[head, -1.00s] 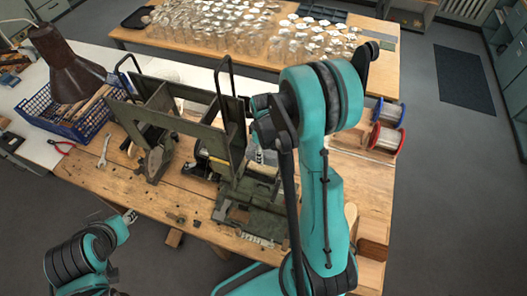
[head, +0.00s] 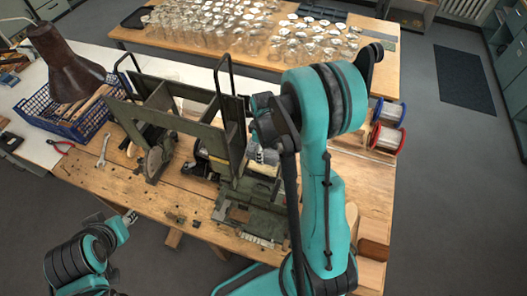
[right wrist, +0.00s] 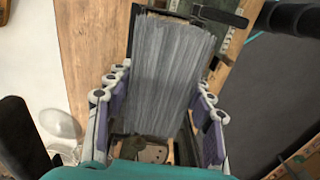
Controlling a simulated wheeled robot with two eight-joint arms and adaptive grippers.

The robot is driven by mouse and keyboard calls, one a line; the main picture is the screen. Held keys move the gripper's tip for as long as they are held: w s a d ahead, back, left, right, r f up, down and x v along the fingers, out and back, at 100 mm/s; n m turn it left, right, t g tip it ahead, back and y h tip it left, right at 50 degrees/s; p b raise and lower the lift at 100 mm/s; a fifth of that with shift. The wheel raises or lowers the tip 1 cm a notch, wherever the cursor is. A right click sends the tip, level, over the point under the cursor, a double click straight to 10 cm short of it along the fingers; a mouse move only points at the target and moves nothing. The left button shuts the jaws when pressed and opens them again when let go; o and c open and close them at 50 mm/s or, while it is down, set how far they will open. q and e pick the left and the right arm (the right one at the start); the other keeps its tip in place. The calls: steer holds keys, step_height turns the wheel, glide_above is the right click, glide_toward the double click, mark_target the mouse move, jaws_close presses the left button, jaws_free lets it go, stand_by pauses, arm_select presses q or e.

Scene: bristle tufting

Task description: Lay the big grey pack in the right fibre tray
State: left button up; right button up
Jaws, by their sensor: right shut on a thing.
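The big grey pack (right wrist: 168,70) is a bundle of straight grey fibres. It fills the middle of the right wrist view. My right gripper (right wrist: 160,112) is shut on it, with a finger pad along each side. In the head view this gripper (head: 264,156) is at the right end of the dark green machine, and my arm hides most of the area around it. Dark edges show beside the pack in the right wrist view, but I cannot tell whether it touches the right fibre tray. My left gripper (head: 130,216) is near the bench's front left edge, too small to read.
The green machine (head: 185,125) with upright black handles stands on the wooden bench (head: 120,185). A blue crate (head: 62,112), a brown lamp (head: 62,62) and a wrench (head: 103,150) are to the left. Spools (head: 386,138) stand to the right. Glass jars cover the rear table.

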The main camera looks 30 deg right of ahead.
steer(key=shift+f+b, duration=0.6)
steer(key=shift+b, duration=0.15)
stand_by(0.5)
stand_by(0.8)
steer(key=shift+f+b, duration=0.8)
steer(key=shift+b, duration=0.3)
stand_by(0.7)
steer(key=o, duration=1.7)
steer(key=shift+r, duration=0.1)
steer(key=shift+r+p, duration=2.6)
steer(key=shift+r, duration=1.35)
